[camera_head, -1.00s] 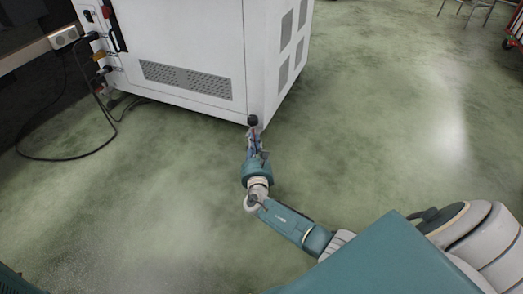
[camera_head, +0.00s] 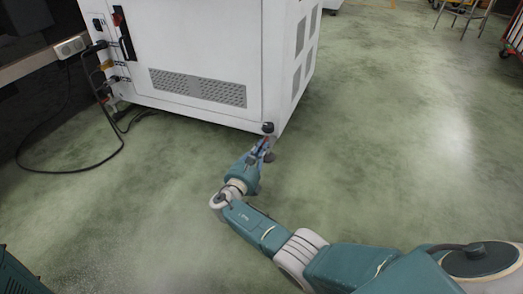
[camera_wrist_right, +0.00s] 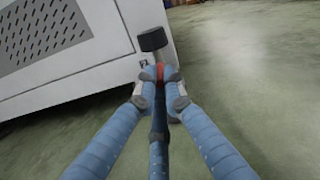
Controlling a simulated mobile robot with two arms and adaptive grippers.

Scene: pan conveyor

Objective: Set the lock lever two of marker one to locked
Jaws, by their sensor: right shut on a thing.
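The white machine cabinet (camera_head: 185,45), taken to be marker one, stands at the top left of the head view. By its lower front corner is the lock lever (camera_head: 268,128), with a black knob. The knob also shows in the right wrist view (camera_wrist_right: 153,40), above a small red part between the fingertips. My right gripper (camera_head: 262,147) is shut on the lever just below the knob. In the right wrist view its blue fingers (camera_wrist_right: 161,75) meet around the red part. The lever's lower end is hidden. My left gripper is out of view.
Black cables (camera_head: 110,150) run from the cabinet's left side over the green floor. A grey beam with a socket box (camera_head: 71,47) is at the upper left. A stool (camera_head: 468,12) and a red cart (camera_head: 513,35) stand far right. The floor right of the cabinet is clear.

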